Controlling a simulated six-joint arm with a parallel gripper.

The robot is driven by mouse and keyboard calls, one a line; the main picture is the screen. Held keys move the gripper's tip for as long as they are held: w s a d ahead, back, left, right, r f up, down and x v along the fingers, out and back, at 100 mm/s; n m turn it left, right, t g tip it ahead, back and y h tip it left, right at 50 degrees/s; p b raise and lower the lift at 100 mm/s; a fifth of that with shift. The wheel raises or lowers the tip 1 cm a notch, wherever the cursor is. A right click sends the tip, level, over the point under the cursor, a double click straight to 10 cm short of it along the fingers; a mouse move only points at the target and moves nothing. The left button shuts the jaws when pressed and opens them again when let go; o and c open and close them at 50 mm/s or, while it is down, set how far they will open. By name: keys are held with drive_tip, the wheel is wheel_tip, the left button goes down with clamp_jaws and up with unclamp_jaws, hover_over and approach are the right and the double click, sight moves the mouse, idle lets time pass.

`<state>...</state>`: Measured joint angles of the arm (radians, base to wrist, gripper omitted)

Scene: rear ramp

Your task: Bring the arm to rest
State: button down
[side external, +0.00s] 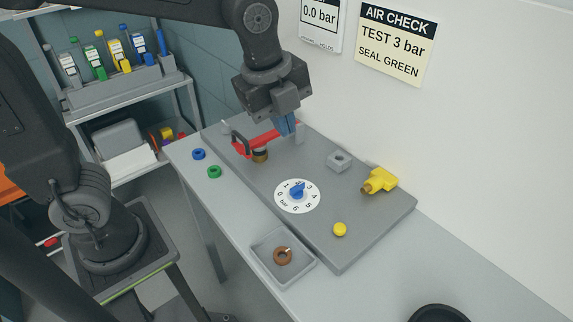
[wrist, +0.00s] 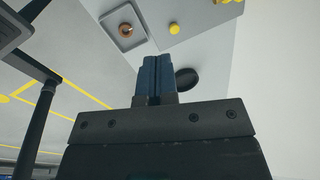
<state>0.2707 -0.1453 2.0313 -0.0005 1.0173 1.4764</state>
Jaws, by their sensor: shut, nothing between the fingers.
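My gripper (side external: 287,124) hangs above the back part of the grey board, near a red part (side external: 262,138). Its blue fingers are together with nothing between them, and the wrist view shows the shut fingers (wrist: 155,75) too. Whether the fingertips touch the red part cannot be told from the side view.
The grey board (side external: 245,185) carries a white dial (side external: 298,195), a yellow fitting (side external: 380,180), a grey block (side external: 339,161) and a yellow disc (side external: 340,229). A tray (side external: 262,246) holds a brown ring (side external: 283,256). Blue (side external: 198,154) and green (side external: 214,171) rings lie left. A wall stands behind.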

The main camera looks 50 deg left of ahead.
drive_tip(key=s+a+n+t, duration=0.3)
drive_tip(key=s+a+n, duration=0.6)
drive_tip(key=n, duration=1.1)
drive_tip(key=shift+s+f+y, duration=0.4)
drive_tip(key=shift+s+f, duration=0.05)
drive_tip(key=shift+s, duration=0.4)
drive_tip(key=shift+d, duration=0.1)
